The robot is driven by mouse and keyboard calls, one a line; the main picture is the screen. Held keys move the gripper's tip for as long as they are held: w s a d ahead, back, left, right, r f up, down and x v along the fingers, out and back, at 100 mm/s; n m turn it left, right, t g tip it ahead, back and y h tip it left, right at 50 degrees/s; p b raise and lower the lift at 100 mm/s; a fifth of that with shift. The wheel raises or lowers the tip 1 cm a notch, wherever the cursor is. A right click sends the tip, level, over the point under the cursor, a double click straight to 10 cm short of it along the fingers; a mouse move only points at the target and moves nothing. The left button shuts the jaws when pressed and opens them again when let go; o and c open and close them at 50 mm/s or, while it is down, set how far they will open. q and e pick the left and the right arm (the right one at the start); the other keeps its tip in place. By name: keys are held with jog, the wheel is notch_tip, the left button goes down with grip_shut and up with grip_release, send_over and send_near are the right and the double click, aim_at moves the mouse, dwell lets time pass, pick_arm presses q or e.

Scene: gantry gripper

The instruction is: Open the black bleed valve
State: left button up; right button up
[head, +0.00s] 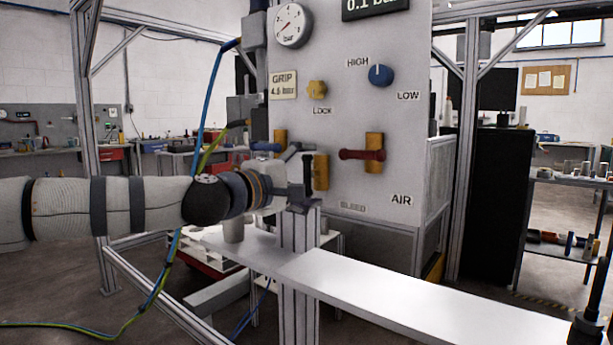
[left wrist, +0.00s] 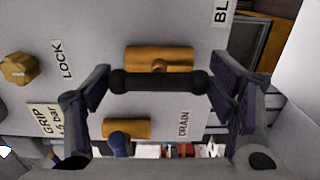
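The black bleed valve has a black bar handle (left wrist: 158,83) across a brass body (left wrist: 158,58) in the left wrist view. The BLEED label (head: 352,206) is low on the panel. In the left wrist view my left gripper (left wrist: 160,90) is open, its two fingers wide apart near opposite ends of the handle. I cannot tell whether they touch it. My right gripper is not in view.
The grey panel (head: 350,110) also carries a red-handled valve (head: 362,154), a blue knob (head: 380,75) and a yellow lock knob (head: 317,89). A blue-handled drain valve (left wrist: 122,130) sits beside the black one. A white shelf (head: 400,300) and metal post (head: 300,250) stand below.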

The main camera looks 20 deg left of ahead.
pick_arm(q)
jog(key=shift+s, duration=0.1)
jog(key=v, duration=1.1)
jog(key=shift+s+a, duration=0.15)
jog(key=shift+s, duration=0.25)
